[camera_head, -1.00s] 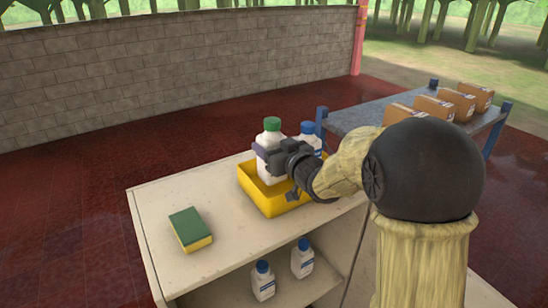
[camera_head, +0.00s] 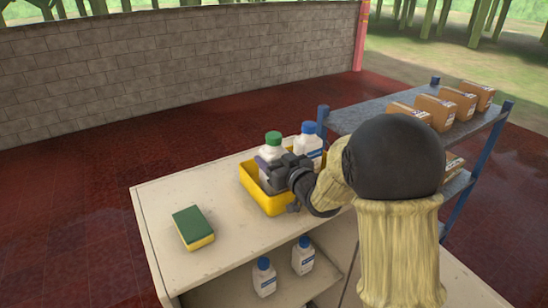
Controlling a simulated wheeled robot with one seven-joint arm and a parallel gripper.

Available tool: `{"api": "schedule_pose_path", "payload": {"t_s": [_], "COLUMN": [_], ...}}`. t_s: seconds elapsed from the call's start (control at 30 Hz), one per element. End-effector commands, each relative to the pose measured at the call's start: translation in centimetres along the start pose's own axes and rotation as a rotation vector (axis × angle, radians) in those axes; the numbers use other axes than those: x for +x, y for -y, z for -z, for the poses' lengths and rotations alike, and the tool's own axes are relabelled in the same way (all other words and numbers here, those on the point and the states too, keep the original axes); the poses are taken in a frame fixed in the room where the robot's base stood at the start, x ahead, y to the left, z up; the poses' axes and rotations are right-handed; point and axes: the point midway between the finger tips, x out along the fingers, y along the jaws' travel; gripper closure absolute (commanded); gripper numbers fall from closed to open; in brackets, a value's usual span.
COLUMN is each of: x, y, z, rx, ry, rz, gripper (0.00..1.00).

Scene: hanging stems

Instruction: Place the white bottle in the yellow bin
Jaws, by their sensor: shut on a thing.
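A white bottle with a green cap (camera_head: 270,148) is in the head view, upright inside the left part of the yellow bin (camera_head: 268,206). My gripper (camera_head: 268,172) is shut on it from the front right, and its fingers hide part of the bottle's body. The bottle's base is hidden by the bin and my gripper, so I cannot tell if it touches the bin floor. A second white bottle with a blue cap (camera_head: 308,146) stands upright at the bin's right side, partly hidden by my gripper.
A green and yellow sponge (camera_head: 193,228) lies on the cream cabinet top (camera_head: 165,205). Blue-capped bottles (camera_head: 264,278) stand on the shelf below. A metal rack (camera_head: 350,116) with cardboard boxes (camera_head: 458,103) stands behind to the right.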

Motion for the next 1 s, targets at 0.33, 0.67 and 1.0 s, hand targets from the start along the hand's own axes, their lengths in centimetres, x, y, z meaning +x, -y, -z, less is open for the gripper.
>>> {"api": "schedule_pose_path", "payload": {"t_s": [0.33, 0.67, 1.0], "x": [0.0, -0.3, -4.9], "y": [0.0, 0.0, -0.1], "z": [-0.2, 0.0, -0.2], "rx": [0.0, 0.0, -0.001], "ry": [0.0, -0.001, -0.003], "rz": [0.0, 0.0, -0.003], "gripper": [0.17, 0.17, 0.17]}}
